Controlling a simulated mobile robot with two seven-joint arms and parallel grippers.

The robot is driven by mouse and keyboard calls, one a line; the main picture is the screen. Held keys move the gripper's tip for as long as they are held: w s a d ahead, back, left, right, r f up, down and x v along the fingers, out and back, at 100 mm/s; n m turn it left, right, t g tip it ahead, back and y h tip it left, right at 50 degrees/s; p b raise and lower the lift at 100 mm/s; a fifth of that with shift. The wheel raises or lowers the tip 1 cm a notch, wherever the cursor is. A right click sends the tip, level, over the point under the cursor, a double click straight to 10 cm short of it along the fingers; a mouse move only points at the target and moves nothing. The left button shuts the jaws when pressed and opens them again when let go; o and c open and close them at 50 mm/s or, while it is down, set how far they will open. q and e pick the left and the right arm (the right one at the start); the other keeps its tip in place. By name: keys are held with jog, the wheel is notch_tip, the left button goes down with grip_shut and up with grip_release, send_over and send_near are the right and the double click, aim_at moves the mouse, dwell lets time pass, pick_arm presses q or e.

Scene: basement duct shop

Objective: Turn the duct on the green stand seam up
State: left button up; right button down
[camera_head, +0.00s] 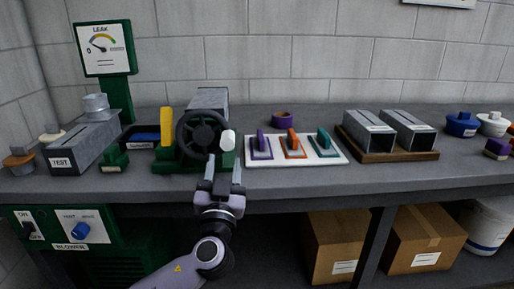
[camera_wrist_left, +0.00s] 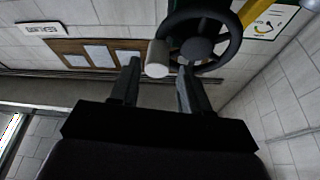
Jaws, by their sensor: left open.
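A grey metal duct (camera_head: 208,98) sits on the green stand (camera_head: 172,157), partly hidden behind a black handwheel (camera_head: 203,134). The wheel has a white crank knob (camera_head: 228,140) on its right side. A yellow lever (camera_head: 166,126) stands upright at the stand's left. My left gripper (camera_head: 223,172) is open in front of the wheel, just below the knob. In the left wrist view the knob (camera_wrist_left: 157,58) shows between and beyond the fingertips, with the wheel (camera_wrist_left: 198,40) behind the right finger. I cannot tell where the duct's seam lies. My right gripper is not in view.
Left are a duct marked TEST (camera_head: 82,145), a leak gauge (camera_head: 103,48) and a blower panel (camera_head: 62,228). Right are a white board with several coloured-handled tools (camera_head: 335,158) and two ducts on a wooden tray (camera_head: 432,155). Boxes (camera_head: 338,243) sit below the bench.

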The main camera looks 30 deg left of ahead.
aim_at(227, 148)
pick_arm(q)
jog(key=shift+w+d+r, duration=0.1)
jog(key=shift+d+r, duration=0.1)
jog(key=shift+r, duration=0.25)
jog(key=shift+w+r+y, duration=0.15)
jog(key=shift+r+y, duration=0.05)
jog(key=shift+y, duration=0.1)
jog(key=p+x, duration=0.1)
jog(key=x, duration=0.4)
jog(key=shift+w+a+r+p, duration=0.15)
jog(key=shift+w+a+p, duration=0.05)
jog(key=shift+p, duration=0.2)
jog(key=shift+w+a+r, duration=0.15)
jog(key=shift+w+a, duration=0.05)
jog(key=shift+w, duration=0.25)
